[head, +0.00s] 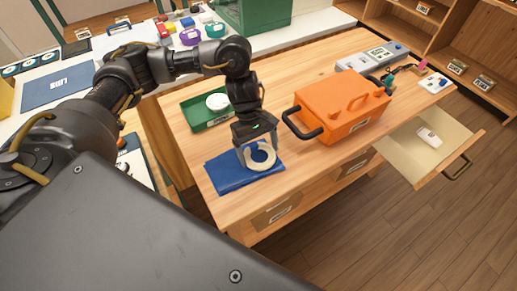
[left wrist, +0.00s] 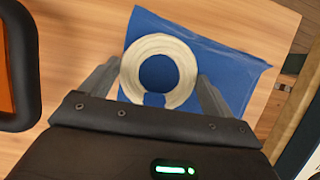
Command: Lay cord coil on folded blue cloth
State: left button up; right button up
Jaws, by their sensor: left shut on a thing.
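The cord coil (head: 262,166) is a cream ring at the front left of the wooden desk. It also shows in the left wrist view (left wrist: 160,43), between the two fingers. My left gripper (head: 258,153) points down and is shut on the coil, with a finger on either side of it in the left wrist view (left wrist: 158,85). The folded blue cloth (head: 220,178) lies flat under the coil and shows around it in the left wrist view (left wrist: 236,76). The coil is on or just above the cloth; I cannot tell whether it touches. My right gripper is not in view.
A green tray (head: 195,119) with a white round item (head: 217,101) lies behind the cloth. An orange case (head: 340,103) with dark handles stands to the right. An open drawer (head: 405,160) holding a white item juts out at right. Bare wood separates cloth and case.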

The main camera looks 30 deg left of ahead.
aim_at(255, 147)
pick_arm(q)
jog(key=shift+s+f, duration=0.2)
jog(key=o, duration=0.6)
jog(key=shift+o, duration=1)
jog(key=shift+w+f, duration=0.1)
jog(key=shift+w, duration=0.1)
jog(key=shift+r, duration=0.2)
jog(key=shift+r+p, duration=0.85)
jog(key=shift+p, duration=0.15)
jog(key=b+v, duration=0.1)
jog(key=v, duration=0.4)
jog(key=shift+w+a+b, duration=0.1)
jog(key=shift+b, duration=0.25)
jog(key=s+v, duration=0.1)
jog(key=v, duration=0.5)
jog(key=shift+w, duration=0.4)
jog(key=shift+r, duration=0.15)
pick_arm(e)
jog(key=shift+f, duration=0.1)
